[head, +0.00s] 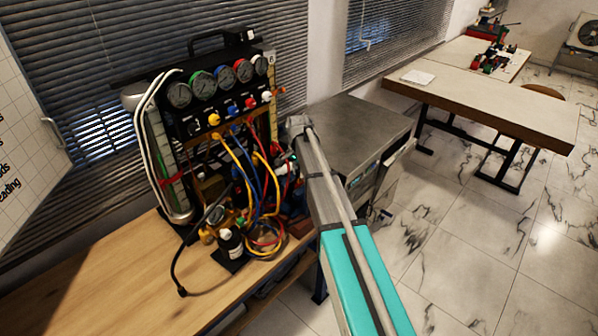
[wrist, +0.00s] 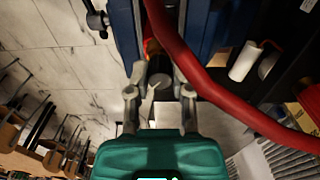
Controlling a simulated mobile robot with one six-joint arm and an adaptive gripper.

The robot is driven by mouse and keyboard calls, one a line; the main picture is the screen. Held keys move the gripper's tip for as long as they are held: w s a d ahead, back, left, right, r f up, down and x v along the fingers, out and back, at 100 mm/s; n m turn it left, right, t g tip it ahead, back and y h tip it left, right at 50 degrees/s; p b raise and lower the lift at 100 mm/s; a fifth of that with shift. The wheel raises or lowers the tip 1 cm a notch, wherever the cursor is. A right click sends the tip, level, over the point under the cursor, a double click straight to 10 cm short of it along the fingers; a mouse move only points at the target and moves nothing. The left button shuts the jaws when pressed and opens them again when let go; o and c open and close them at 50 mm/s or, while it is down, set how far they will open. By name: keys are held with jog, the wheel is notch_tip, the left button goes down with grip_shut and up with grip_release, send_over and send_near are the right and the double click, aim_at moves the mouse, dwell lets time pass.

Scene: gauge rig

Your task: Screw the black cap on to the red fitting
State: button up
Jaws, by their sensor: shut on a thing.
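In the wrist view my gripper (wrist: 160,74) is shut on a small dark cylinder, which looks like the black cap (wrist: 157,79). The cap sits between the two grey fingertips. Just beyond it is an orange-red part (wrist: 150,46), probably the red fitting, partly hidden by the fingers and a thick red hose. The cap and this part look close and roughly in line; I cannot tell whether they touch or whether any thread is engaged. In the head view my arm and the rig's hoses hide the fingertips, cap and fitting.
The thick red hose (wrist: 205,82) passes close to the right finger. Blue bodies (wrist: 203,42) flank the gap. In the head view the gauge rig (head: 215,85) with coloured hoses stands on a wooden bench (head: 110,275). A grey cabinet (head: 350,130) stands right of it.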

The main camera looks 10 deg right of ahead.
jog(key=shift+m, duration=0.9)
jog(key=o, duration=1.2)
